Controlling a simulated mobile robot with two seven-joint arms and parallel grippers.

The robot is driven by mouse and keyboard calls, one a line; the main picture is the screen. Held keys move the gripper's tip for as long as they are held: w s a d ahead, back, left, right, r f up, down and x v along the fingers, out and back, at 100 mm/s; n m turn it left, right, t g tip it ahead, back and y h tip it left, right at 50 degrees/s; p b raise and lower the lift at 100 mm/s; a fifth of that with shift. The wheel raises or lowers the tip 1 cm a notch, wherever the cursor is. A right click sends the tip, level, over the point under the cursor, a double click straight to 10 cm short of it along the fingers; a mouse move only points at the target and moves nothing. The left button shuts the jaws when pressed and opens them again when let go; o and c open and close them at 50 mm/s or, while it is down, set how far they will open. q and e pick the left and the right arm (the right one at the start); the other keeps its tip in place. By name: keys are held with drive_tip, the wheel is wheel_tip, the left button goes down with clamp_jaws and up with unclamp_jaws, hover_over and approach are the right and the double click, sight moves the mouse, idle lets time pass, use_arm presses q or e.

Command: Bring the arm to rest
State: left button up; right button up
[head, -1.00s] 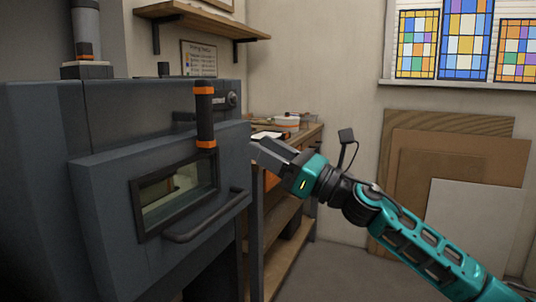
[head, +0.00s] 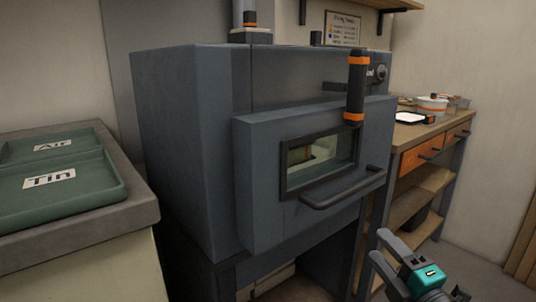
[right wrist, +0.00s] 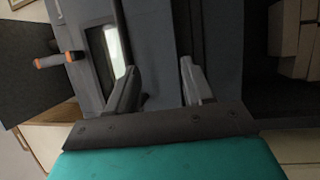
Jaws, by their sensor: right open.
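My right gripper (head: 378,246) is at the lower right of the head view, teal and grey, with its two fingers apart and nothing between them. It is in front of the kiln (head: 190,140) and to the right of its door handle (head: 345,190), clear of it. In the right wrist view the two fingers (right wrist: 160,66) are spread and empty, with the kiln's window (right wrist: 108,52) beyond them. Most of my right arm is outside the head view. My left gripper is not in view.
A counter with green trays labelled Air (head: 55,146) and Tin (head: 50,181) stands at the left. A wooden bench (head: 425,132) with orange drawers stands behind, at the right.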

drive_tip(key=s+a+f+m+g+h, duration=0.1)
drive_tip(key=s+a+f+m+g, duration=0.2)
drive_tip(key=s+f+m, duration=0.35)
drive_tip(key=s+a+f+m+g+h+p, duration=0.1)
drive_tip(key=s+a+f+m+g, duration=0.15)
drive_tip(key=s+f+m, duration=0.4)
drive_tip(key=s+a+f+m+g+h, duration=0.1)
drive_tip(key=s+a+f+m+g, duration=0.2)
drive_tip(key=s+f+m, duration=0.4)
use_arm(q)
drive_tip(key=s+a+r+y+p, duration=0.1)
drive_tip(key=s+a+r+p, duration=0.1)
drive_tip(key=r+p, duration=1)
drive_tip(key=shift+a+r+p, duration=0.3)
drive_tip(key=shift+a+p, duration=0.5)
drive_tip(key=shift+p, duration=1.8)
use_arm(e)
drive_tip(key=d+r+n, duration=0.1)
drive_tip(key=d+r, duration=0.2)
drive_tip(key=r, duration=0.8)
drive_tip(key=shift+w+d+h, duration=0.25)
drive_tip(key=shift+d+h, duration=0.15)
drive_tip(key=shift+t, duration=0.25)
